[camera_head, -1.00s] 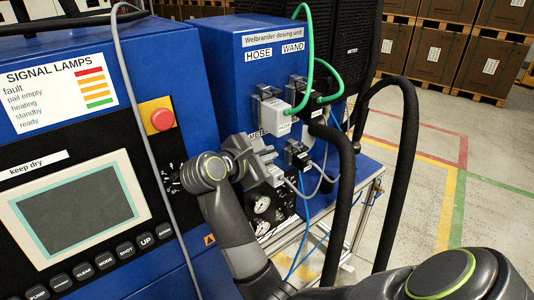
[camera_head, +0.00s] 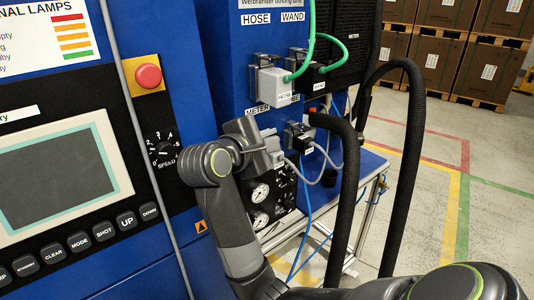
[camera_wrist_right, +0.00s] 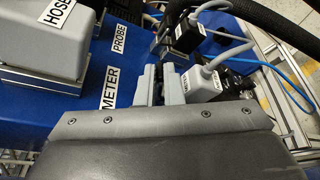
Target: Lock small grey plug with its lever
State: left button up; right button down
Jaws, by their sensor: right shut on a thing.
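The small grey plug (camera_wrist_right: 202,82) sits under the METER label, with a grey cable leaving its top. In the head view it is mostly hidden behind my right gripper (camera_head: 270,152). In the wrist view my right gripper (camera_wrist_right: 160,86) has its two grey fingers close together just left of the plug body. A thin dark part, which seems to be the plug's lever, is between them; most of it is hidden. Whether the lever is fully over the plug cannot be told. My left gripper is not in view.
A larger light grey HOSE plug (camera_head: 274,86) with a green cable is above. A black PROBE plug (camera_head: 301,140) stands right of the gripper. Pressure gauges (camera_head: 260,192) are below. Thick black hoses (camera_head: 345,190) hang close on the right.

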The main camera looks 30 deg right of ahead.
jog(key=shift+s+f+m+t+h+b, duration=0.2)
jog(key=shift+f+m+t+b, duration=0.6)
jog(key=shift+b, duration=1.65)
jog(key=shift+s+f+m+t+h+b, duration=0.1)
jog(key=shift+f+m+h+b, duration=0.25)
jog(key=shift+m+b, duration=1.5)
jog(key=shift+n+b, duration=0.55)
jog(key=c, duration=1.6)
grip_release()
jog(key=shift+o, duration=0.2)
